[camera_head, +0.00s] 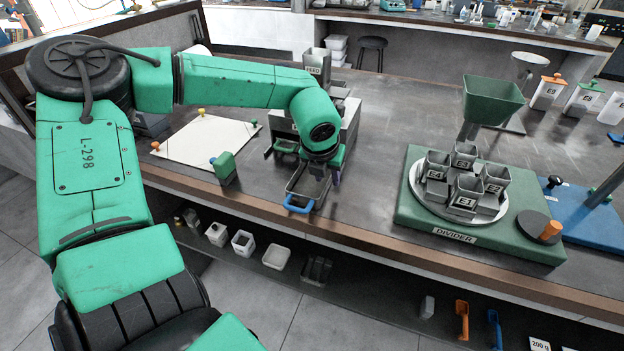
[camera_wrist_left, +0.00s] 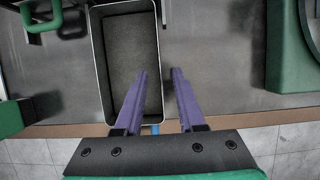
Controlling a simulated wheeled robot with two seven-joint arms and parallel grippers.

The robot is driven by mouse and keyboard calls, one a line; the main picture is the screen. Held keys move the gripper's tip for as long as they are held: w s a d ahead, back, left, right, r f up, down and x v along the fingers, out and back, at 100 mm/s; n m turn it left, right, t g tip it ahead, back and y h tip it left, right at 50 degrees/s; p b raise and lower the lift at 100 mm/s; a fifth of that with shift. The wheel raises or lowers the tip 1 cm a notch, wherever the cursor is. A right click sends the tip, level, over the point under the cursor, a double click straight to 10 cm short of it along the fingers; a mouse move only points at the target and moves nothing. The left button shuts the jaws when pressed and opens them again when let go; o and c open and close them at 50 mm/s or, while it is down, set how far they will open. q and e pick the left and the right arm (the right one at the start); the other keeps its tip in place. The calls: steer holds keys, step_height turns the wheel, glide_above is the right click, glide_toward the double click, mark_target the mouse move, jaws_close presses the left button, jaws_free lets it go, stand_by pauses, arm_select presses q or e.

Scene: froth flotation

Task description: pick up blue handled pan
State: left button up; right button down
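The blue handled pan (camera_head: 292,190) is a grey rectangular tray at the front edge of the bench, with its blue handle (camera_head: 299,207) toward the front. My left gripper (camera_head: 328,178) is over the right side of the pan, pointing down. In the left wrist view its purple fingers (camera_wrist_left: 160,76) are apart, with nothing held between them. One finger overlaps the inside of the pan (camera_wrist_left: 128,45) and the other lies right of its rim. A bit of the blue handle (camera_wrist_left: 155,129) shows between the finger bases. The height gap is unclear. My right gripper is not in view.
A grey machine (camera_head: 345,125) with a feed hopper stands behind the pan. A small green block (camera_head: 225,168) and a white board (camera_head: 205,140) lie to the left. A green divider (camera_head: 410,208) with several cups stands right, with free bench between.

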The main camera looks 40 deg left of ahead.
arm_select(q)
steer(key=shift+x, duration=1.05)
steer(key=shift+w+f, duration=0.1)
steer(key=shift+f, duration=0.15)
steer(key=shift+r, duration=0.1)
jaws_close()
